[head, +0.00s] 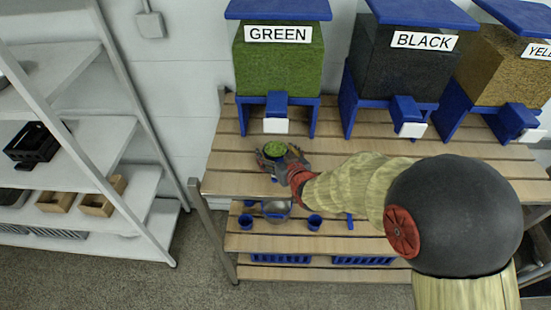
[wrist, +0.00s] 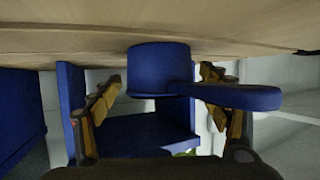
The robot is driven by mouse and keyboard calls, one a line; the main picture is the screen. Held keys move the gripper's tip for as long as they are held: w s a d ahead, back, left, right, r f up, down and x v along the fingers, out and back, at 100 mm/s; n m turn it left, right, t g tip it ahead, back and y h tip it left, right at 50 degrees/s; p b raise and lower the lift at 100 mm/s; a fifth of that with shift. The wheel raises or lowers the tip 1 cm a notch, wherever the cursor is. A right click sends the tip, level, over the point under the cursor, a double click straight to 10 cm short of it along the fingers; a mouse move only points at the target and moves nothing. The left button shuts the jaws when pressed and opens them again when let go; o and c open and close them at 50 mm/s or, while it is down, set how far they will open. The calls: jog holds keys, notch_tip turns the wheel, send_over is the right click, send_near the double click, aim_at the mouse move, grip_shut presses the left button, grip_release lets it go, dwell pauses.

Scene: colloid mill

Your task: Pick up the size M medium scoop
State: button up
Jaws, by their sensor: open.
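A blue scoop (wrist: 158,70) with a round cup and a handle pointing right stands on the wooden top in the wrist view, which is upside down. In the head view its round opening (head: 275,149) shows green material inside, in front of the GREEN dispenser. My gripper (head: 278,155) is open around the scoop. In the wrist view its fingers (wrist: 160,82) are on either side of the cup, with a gap at the left; the right finger is behind the handle, and I cannot tell whether it touches. No size marking is readable.
The GREEN dispenser (head: 278,62), BLACK dispenser (head: 405,62) and a yellow one (head: 500,65) stand behind on blue stands. On the lower shelf are blue cups (head: 314,222) and a metal bowl (head: 276,210). A white shelf rack (head: 90,150) stands left.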

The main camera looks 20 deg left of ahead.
jog(key=c, duration=0.4)
jog(key=c, duration=1)
jog(key=shift+c, duration=0.4)
jog(key=shift+r, duration=0.1)
jog(key=shift+c, duration=0.3)
